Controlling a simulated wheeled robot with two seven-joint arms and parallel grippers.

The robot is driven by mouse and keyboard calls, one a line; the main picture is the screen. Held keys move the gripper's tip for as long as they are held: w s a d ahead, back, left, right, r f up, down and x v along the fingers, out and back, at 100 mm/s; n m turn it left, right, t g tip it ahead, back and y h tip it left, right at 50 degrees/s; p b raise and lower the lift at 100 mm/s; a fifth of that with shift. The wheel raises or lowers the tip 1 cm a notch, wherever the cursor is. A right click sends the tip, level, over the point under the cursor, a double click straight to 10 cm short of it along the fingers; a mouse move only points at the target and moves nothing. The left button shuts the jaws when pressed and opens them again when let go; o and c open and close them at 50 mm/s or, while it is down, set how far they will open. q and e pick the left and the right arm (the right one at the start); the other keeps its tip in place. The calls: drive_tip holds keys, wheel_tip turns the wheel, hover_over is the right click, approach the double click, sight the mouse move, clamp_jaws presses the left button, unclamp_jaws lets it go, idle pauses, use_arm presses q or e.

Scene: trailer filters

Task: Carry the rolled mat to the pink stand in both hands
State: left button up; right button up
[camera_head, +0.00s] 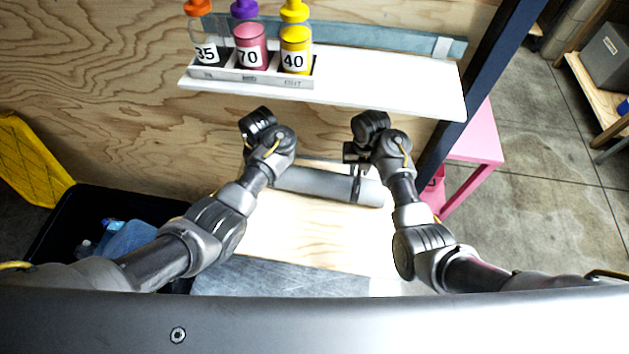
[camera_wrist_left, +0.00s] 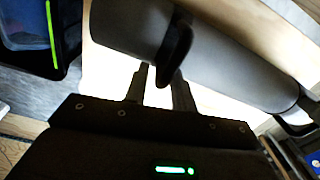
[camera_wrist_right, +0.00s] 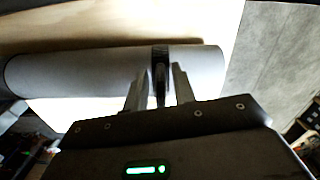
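The rolled mat (camera_head: 325,185) is a grey cylinder with dark straps, lying on the pale wooden bench (camera_head: 290,240). The wrist hides the left fingers in the head view. The pink stand (camera_head: 478,140) is at the right, beyond a dark post.
A white shelf (camera_head: 400,88) above the mat carries a rack (camera_head: 250,78) of bottles marked 35, 70 and 40. A dark blue post (camera_head: 480,75) stands between bench and pink stand. A black bin (camera_head: 62,215) is at left. Concrete floor (camera_head: 550,190) is open at right.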

use_arm(q)
clamp_jaws()
use_arm(e)
clamp_jaws()
use_arm(q)
drive_tip(key=shift+r, duration=0.1)
use_arm(e)
drive_tip(key=shift+r, duration=0.15)
